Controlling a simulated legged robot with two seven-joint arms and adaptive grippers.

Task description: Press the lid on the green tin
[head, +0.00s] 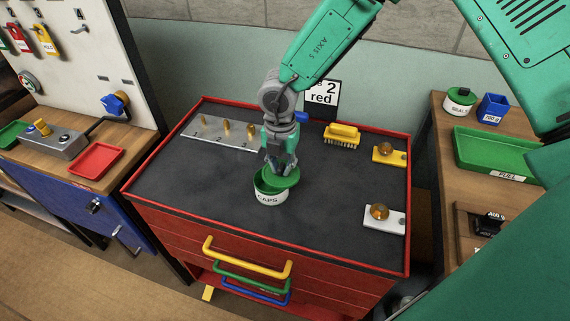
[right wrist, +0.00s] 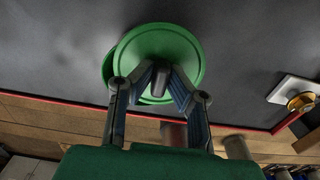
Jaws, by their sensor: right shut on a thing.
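The green tin (head: 264,196) with a white "CAPS" label stands upright on the dark top of the red cart. My right gripper (head: 281,168) is above it, pointing down, shut on the knob of the green lid (head: 290,180). The lid sits off-centre over the tin, towards the right and back, so part of the tin's open inside shows at the left. In the right wrist view the round lid (right wrist: 180,45) covers most of the tin, and a strip of the tin's rim (right wrist: 108,68) shows at its left. I cannot tell whether lid and rim touch. My left gripper is out of view.
On the cart top (head: 190,175) are a metal plate with brass pegs (head: 226,130), a yellow brush (head: 342,135) and two amber-domed blocks (head: 380,212). A "2 red" sign (head: 322,94) stands behind. The cart top around the tin is clear.

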